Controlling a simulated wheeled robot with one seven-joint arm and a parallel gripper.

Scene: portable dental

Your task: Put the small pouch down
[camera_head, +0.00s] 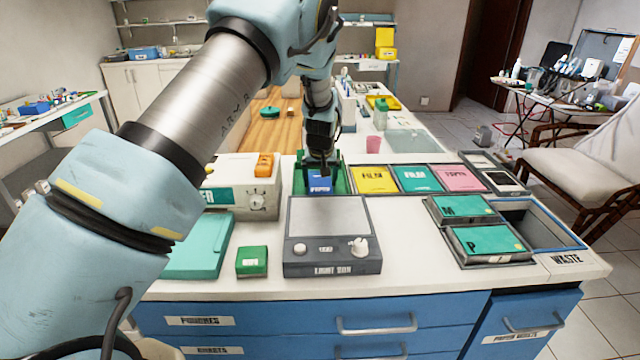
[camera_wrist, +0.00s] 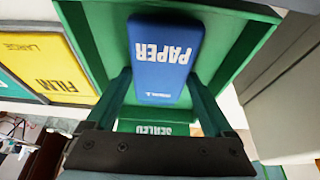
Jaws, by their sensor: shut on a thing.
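The small pouch is a blue packet marked PAPER (camera_wrist: 165,45) in the wrist view. It shows as a small blue patch (camera_head: 319,183) in the head view. My gripper (camera_wrist: 160,85) has one finger on each side of the packet and is shut on it. The packet is over or inside a green tray (camera_wrist: 240,12) whose front label reads SEALED, partly hidden by my gripper. In the head view my gripper (camera_head: 320,163) points down at this tray (camera_head: 344,186). Whether the packet touches the tray floor cannot be told.
A yellow FILM bin (camera_head: 375,180) stands directly right of the tray, followed by teal and pink bins. A grey light box (camera_head: 330,222) lies in front. A cream sealer (camera_head: 235,185) stands at left. An open waste bin (camera_head: 540,222) is at right.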

